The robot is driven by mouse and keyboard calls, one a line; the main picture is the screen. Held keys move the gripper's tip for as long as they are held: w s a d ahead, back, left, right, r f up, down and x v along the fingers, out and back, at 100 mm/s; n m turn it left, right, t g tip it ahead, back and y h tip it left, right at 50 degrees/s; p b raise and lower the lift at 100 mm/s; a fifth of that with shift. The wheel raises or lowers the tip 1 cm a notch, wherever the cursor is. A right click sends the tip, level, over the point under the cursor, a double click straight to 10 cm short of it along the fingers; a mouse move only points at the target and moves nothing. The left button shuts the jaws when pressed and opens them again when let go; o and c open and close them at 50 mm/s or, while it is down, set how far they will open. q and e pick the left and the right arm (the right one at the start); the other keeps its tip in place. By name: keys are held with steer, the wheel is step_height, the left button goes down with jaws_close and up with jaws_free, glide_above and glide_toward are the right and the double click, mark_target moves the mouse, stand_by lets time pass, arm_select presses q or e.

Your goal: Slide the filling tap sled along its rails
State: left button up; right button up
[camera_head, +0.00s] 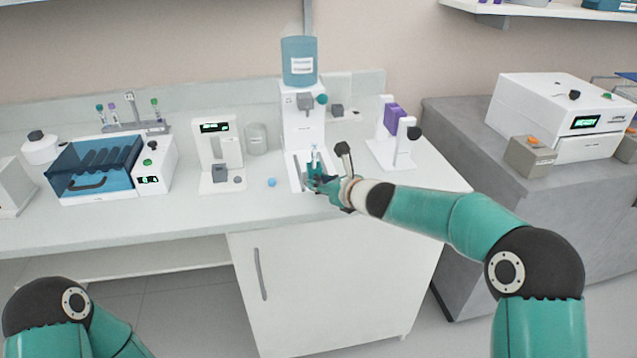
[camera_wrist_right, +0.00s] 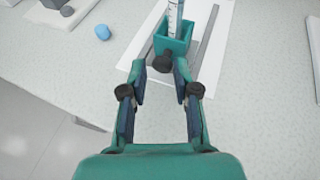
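The tap sled is a small teal block (camera_wrist_right: 173,45) with a dark round knob (camera_wrist_right: 164,63) on its near side. A clear graduated tube (camera_wrist_right: 175,17) stands upright in it, and also shows in the head view (camera_head: 314,153). The sled sits between two grey rails (camera_wrist_right: 208,45) on a white base plate, below the white filling stand (camera_head: 303,124) with its blue bottle. My right gripper (camera_wrist_right: 161,70) is open, with its fingers apart on either side of the knob; contact cannot be told. My left gripper is out of view; only part of that arm shows.
A white instrument (camera_head: 217,155) stands further left. A white stand with a purple block (camera_head: 395,117) is on the right.

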steer(key=shift+o, duration=0.8)
steer(key=shift+s+r, duration=0.15)
steer(key=v, duration=1.1)
steer(key=shift+s+d, duration=0.2)
steer(key=shift+d, duration=0.1)
